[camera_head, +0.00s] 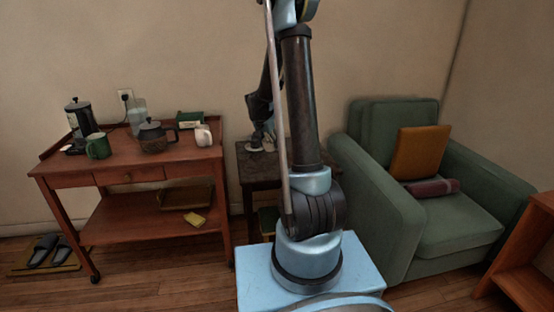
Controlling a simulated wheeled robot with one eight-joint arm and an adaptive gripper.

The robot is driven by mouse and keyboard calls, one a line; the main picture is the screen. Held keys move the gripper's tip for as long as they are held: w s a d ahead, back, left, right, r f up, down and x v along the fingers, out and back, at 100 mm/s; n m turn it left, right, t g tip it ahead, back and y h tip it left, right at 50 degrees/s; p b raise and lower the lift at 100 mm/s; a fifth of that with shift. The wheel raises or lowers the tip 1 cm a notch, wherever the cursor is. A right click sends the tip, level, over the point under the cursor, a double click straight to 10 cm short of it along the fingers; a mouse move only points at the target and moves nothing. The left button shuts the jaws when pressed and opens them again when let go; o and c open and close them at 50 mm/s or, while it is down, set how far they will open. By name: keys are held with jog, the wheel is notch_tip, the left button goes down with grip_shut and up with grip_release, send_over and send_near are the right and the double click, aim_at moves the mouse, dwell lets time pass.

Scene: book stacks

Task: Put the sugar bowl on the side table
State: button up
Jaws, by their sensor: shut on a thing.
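The side table (246,173) is a small dark table between the red-brown cart and the armchair, partly hidden by my arm. My gripper (257,139) points down at its top and is shut on a small pale thing (256,147), apparently the sugar bowl. The pale thing is at the tabletop; I cannot tell whether it touches it. My arm and gripper hide part of it.
The cart (60,167) at left bears a French press (80,118), a green mug (97,146), a dark teapot (152,139) and a white jug (203,135). A green armchair (455,221) stands close at right.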

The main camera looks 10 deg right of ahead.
jog(key=shift+f, duration=4.3)
jog(key=o, duration=1.2)
jog(key=shift+o, duration=0.2)
jog(key=shift+r, duration=0.1)
